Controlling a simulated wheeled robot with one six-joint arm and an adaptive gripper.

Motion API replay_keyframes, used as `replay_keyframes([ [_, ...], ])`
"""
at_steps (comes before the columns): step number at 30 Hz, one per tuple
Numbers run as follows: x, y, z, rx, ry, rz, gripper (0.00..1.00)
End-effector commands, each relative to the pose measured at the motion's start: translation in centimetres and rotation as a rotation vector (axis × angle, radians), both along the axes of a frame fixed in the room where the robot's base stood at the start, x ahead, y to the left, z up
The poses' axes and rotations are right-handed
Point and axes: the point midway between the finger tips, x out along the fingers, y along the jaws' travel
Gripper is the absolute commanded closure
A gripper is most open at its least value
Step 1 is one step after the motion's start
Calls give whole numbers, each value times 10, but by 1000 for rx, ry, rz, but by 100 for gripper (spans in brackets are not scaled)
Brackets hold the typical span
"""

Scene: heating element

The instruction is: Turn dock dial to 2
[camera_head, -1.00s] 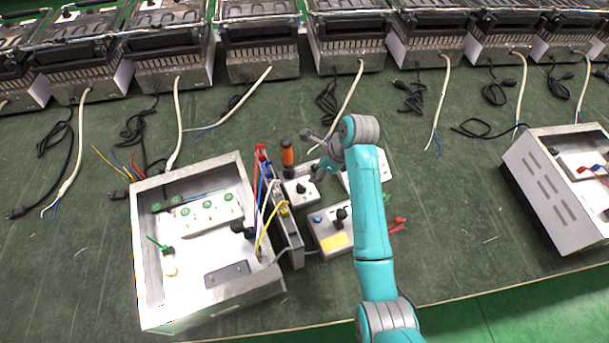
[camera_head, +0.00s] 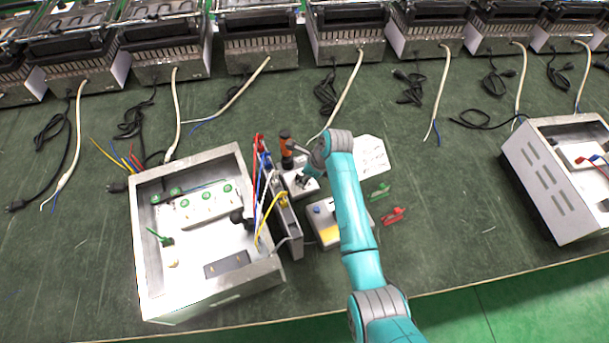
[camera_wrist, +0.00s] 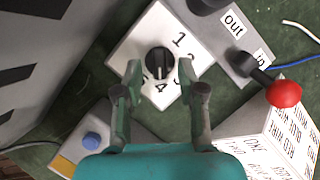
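The dock dial (camera_wrist: 159,61) is a round black knob on a white plate (camera_wrist: 128,52) with printed numbers; 1 and 4 are readable and others are partly covered by my fingers. A pale line on the knob runs roughly up and down in the wrist view, its lower end towards the 4; I cannot tell which end is the pointer. My gripper (camera_wrist: 159,72) is open, with one fingertip on each side of the dial and gaps visible between. In the head view, my gripper (camera_head: 308,174) is over the white dial box (camera_head: 293,190), partly hiding it.
A lever with a red ball (camera_wrist: 284,93) and an "out" label (camera_wrist: 233,23) are close on the right. A box with a blue button (camera_wrist: 91,140) is at lower left. An open metal case (camera_head: 215,267) stands left of my arm; clips (camera_head: 393,215) lie right.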

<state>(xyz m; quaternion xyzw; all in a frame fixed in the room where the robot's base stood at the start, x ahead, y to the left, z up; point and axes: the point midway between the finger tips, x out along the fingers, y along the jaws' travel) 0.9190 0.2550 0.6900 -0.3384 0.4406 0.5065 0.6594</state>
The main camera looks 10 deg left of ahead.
Motion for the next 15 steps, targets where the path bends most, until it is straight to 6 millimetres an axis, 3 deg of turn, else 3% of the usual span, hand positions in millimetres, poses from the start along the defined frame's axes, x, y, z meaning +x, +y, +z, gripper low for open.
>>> replay_keyframes([
  [3,0,0,0,0,0,0,63],
  [8,0,0,0,0,0,0,100],
  [15,0,0,0,0,0,3,100],
])
